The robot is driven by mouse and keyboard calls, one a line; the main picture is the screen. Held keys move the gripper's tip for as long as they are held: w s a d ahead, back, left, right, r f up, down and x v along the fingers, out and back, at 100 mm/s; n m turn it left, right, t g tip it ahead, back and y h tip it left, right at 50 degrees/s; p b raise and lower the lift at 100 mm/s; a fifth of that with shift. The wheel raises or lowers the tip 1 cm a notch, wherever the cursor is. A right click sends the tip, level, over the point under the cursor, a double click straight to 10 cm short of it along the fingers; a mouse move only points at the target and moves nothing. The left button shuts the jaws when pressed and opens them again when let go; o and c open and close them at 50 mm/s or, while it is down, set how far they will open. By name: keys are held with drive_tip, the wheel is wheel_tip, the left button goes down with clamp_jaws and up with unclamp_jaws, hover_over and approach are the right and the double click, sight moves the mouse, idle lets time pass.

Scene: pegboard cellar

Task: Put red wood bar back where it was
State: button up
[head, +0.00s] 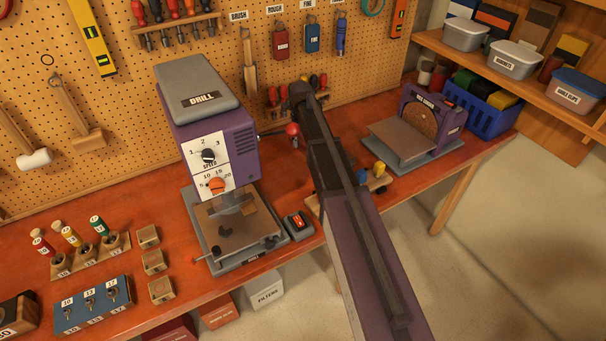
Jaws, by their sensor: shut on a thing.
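My arm reaches from the lower right up to the middle of the head view. My gripper does not show; the arm's own links cover the area behind them. I cannot make out a red wood bar anywhere in this view. The purple and grey drill press (216,135) stands on the red-brown workbench (150,200), left of my arm. Its table (243,236) carries small brown pieces under the chuck, too small to tell apart. A purple disc sander (440,112) stands to the right of my arm.
Three small wood blocks, the middle one (153,262), sit left of the drill. Farther left are a rack of labelled bits (90,255) and a blue block (93,304). A small switch box (298,225) is near the front edge. A blue crate (484,115) stands beyond the sander.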

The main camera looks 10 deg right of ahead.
drive_tip(key=shift+a+f+m, duration=0.15)
drive_tip(key=shift+f+m, duration=0.1)
drive_tip(key=shift+m, duration=0.85)
drive_tip(key=b, duration=0.7)
hover_over(301, 168)
wheel_tip(301, 168, down, 6)
drive_tip(key=shift+f, duration=0.15)
drive_tip(key=shift+f+b, duration=1.65)
drive_tip(key=shift+f, duration=0.25)
drive_tip(key=shift+f, duration=0.1)
drive_tip(key=o, duration=1.3)
drive_tip(key=shift+c, duration=0.2)
